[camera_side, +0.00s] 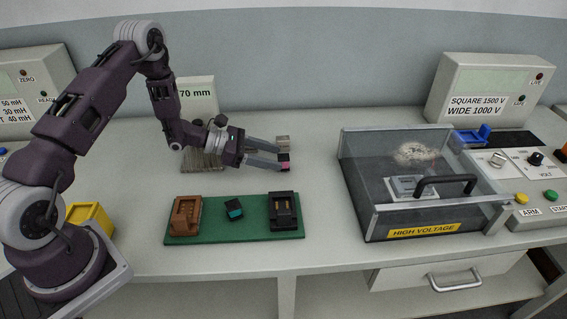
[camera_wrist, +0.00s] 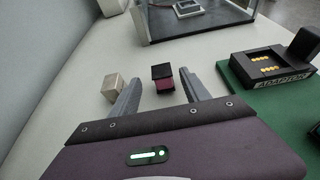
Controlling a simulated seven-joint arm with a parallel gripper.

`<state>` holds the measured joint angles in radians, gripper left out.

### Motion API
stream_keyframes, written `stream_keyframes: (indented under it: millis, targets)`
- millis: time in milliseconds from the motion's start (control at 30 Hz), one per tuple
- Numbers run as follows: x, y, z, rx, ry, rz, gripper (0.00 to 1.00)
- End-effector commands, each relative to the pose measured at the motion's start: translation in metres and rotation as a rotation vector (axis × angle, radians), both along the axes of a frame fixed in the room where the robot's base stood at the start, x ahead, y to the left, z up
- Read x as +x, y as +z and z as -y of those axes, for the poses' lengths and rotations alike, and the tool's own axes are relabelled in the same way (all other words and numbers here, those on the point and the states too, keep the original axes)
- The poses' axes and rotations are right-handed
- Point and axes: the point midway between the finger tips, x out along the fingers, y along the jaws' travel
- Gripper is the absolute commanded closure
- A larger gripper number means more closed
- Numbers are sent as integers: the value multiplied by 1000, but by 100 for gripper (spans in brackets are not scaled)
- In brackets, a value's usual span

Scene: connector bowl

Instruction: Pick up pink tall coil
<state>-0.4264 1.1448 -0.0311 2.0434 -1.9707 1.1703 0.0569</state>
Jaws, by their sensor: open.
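The pink tall coil (camera_wrist: 165,85) is a small upright block with a pink body and a dark cap, standing on the pale bench. In the side view the coil (camera_side: 284,167) shows at the fingertips, partly hidden by the near finger. My gripper (camera_side: 277,158) is open and low over the bench, pointing right.
A beige block (camera_wrist: 113,88) stands just outside the left finger. A green board (camera_side: 250,228) in front holds a brown fixture (camera_side: 186,216), a teal-and-black block (camera_side: 234,209) and a black adaptor (camera_side: 284,211). A clear-walled high-voltage box (camera_side: 425,232) stands right.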

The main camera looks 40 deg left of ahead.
Motion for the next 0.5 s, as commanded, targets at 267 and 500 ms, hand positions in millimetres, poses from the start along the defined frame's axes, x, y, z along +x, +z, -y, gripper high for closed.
stream_keyframes:
  millis: [267,500]
  targets:
    - [31,-12,37,1,-6,1,45]
    - [39,-16,45,1,-5,1,45]
